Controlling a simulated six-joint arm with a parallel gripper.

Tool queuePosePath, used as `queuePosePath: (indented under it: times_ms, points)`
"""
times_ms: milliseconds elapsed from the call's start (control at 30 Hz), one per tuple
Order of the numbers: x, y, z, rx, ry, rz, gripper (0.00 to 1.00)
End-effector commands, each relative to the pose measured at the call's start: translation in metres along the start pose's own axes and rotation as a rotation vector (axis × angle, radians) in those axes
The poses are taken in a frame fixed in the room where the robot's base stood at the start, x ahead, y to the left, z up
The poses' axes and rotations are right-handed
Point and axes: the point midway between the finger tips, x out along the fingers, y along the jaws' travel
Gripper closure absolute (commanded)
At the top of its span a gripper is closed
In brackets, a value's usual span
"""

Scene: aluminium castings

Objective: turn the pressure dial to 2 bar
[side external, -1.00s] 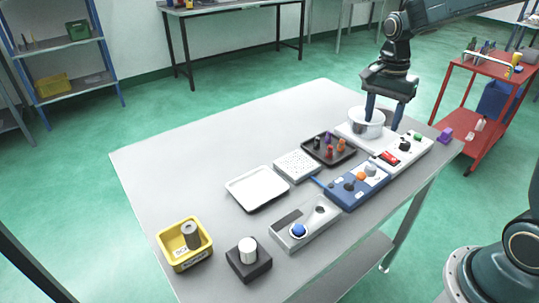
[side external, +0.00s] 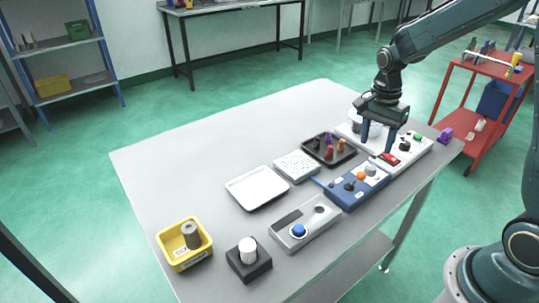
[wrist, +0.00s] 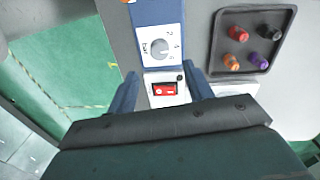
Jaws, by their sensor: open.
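The pressure dial (wrist: 159,48) is a round grey knob on a white face marked "bar" with numbers, at the end of a blue panel (wrist: 157,12) in the wrist view. In the side view the dial (side external: 371,170) stands at the right end of the blue panel (side external: 345,196). My gripper (side external: 377,147) is open and empty, fingers pointing down, just behind the dial and near a red rocker switch (side external: 389,158). In the wrist view the fingers of my gripper (wrist: 162,80) are on either side of the switch, with the dial just ahead. The knob's exact setting is too small to read surely.
A dark tray with coloured pegs (side external: 315,151) lies left of my gripper. A metal pot (side external: 357,126) stands behind it, partly hidden. A white tray (side external: 257,188), a grey block with a blue button (side external: 299,230) and a yellow bin (side external: 172,262) are farther left.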

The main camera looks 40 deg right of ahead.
Motion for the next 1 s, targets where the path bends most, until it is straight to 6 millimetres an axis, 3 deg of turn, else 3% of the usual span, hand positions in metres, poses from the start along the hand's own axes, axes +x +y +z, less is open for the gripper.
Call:
queuePosePath:
  times_ms: [300,500,967,1000]
  points:
    - [0.049,0.001,0.0,0.0,-0.002,0.005,0.49]
    - [0.068,0.001,0.0,0.0,-0.001,0.003,0.49]
    - [0.076,0.0,0.0,0.0,0.0,0.001,0.49]
    - [0.076,0.0,0.0,0.0,0.0,0.001,0.55]
